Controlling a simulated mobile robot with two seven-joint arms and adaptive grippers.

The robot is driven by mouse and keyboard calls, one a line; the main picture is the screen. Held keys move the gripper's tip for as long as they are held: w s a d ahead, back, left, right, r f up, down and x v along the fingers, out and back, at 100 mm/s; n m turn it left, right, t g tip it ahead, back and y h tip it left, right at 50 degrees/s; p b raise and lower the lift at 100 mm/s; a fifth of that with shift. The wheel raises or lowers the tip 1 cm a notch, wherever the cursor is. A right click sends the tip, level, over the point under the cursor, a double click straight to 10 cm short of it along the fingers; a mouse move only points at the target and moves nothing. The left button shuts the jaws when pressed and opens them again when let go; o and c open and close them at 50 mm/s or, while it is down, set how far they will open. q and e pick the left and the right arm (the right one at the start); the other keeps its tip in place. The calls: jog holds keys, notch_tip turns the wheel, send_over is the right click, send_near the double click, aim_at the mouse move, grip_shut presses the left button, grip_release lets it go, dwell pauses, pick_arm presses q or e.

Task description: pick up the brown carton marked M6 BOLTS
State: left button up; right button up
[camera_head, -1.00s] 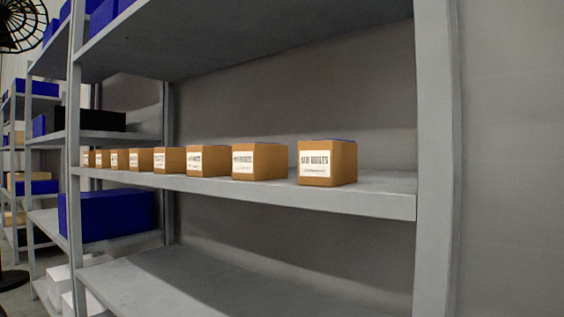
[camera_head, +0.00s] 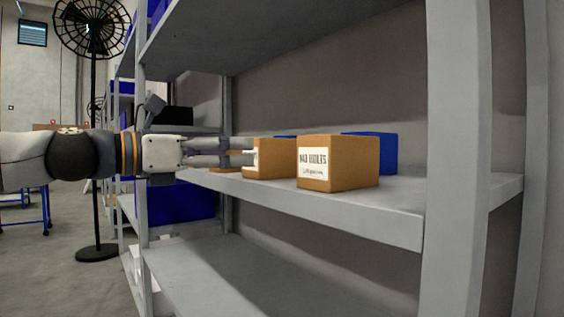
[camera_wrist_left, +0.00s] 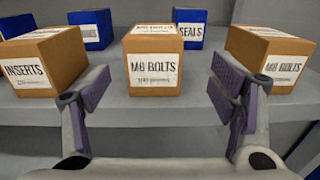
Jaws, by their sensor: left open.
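In the left wrist view the brown carton marked M6 BOLTS (camera_wrist_left: 152,78) sits upright on the shelf with its white label facing me. My left gripper (camera_wrist_left: 163,95) is open and empty. Its fingers are in front of the carton, one toward each side, with the carton beyond the gap between them. In the head view my left gripper (camera_head: 240,152) reaches in from the left at carton height. Its fingers partly cover the row, so I cannot tell which carton there is the M6 one. My right gripper is not in view.
A brown carton marked INSERTS (camera_wrist_left: 45,62) stands to the left, and another brown carton (camera_wrist_left: 268,58) to the right. Blue boxes (camera_wrist_left: 92,28) stand behind. The grey shelf (camera_head: 400,225) has a board above and an upright post (camera_head: 460,150) at right.

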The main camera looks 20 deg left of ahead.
aim_at(274, 154)
pick_arm(q)
jog(key=x, duration=0.7)
jog(key=f+b+x, duration=0.1)
jog(key=x, duration=0.2)
jog(key=shift+w+a+f, duration=0.1)
jog(key=shift+w+a, duration=0.1)
jog(key=shift+w, duration=0.2)
jog(key=shift+w+d, duration=0.1)
jog(key=shift+w, duration=0.05)
jog(key=shift+r, duration=0.35)
jog(key=shift+c, duration=0.3)
jog(key=c, duration=1.7)
